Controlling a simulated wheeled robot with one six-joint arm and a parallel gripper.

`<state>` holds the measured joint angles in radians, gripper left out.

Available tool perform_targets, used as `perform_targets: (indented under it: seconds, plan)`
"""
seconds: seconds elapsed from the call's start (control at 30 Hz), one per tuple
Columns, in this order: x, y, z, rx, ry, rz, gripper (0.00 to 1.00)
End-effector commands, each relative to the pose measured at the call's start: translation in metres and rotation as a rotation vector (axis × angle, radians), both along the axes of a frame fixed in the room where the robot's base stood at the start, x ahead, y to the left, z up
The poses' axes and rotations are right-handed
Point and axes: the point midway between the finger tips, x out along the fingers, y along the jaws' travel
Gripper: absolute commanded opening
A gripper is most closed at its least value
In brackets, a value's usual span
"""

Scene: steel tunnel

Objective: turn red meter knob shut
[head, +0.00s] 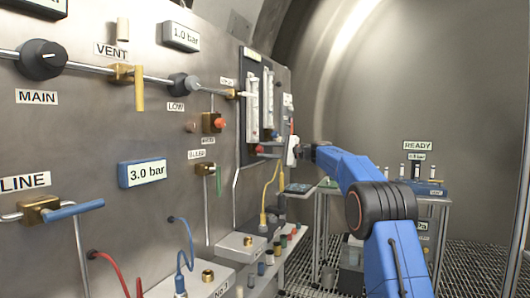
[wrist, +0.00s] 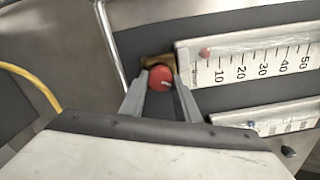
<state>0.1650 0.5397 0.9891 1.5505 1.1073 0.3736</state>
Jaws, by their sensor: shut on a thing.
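The red meter knob (wrist: 160,77) sits on a brass fitting at the low end of a flow meter (wrist: 250,58) in the wrist view. It has a pale mark on its face. My gripper (wrist: 160,88) has one finger on each side of the knob and is shut on it. A small red float (wrist: 205,53) shows near the 10 mark of the scale. In the head view the red knob (head: 260,149) is small, under the meter tubes on the dark panel (head: 246,158), with my gripper (head: 274,151) at it.
A second meter (wrist: 272,118) lies close beside the first, with a dark knob (wrist: 288,152) near it. A yellow hose (wrist: 32,82) and a steel pipe (wrist: 110,40) run nearby. A orange-red knob (head: 219,123) and a green lever (head: 219,180) stick out on the panel to the left.

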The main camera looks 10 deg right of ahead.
Motion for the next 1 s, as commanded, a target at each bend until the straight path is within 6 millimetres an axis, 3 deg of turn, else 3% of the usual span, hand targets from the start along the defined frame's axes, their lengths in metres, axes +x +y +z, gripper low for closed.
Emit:
perform_targets:
  seconds: [0.8,0.83,0.87,0.9,1.0]
  plan:
    - [-0.0002,0.0,-0.0021,-0.074,-0.097,0.003,0.07]
    - [-0.0002,0.0,-0.0021,-0.074,-0.097,0.003,0.34]
    - [-0.0002,0.0,-0.0021,-0.074,-0.096,0.003,0.41]
    - [-0.0001,0.0,-0.0019,-0.074,-0.096,0.003,0.48]
    - [-0.0001,0.0001,-0.0013,-0.074,-0.097,0.002,0.48]
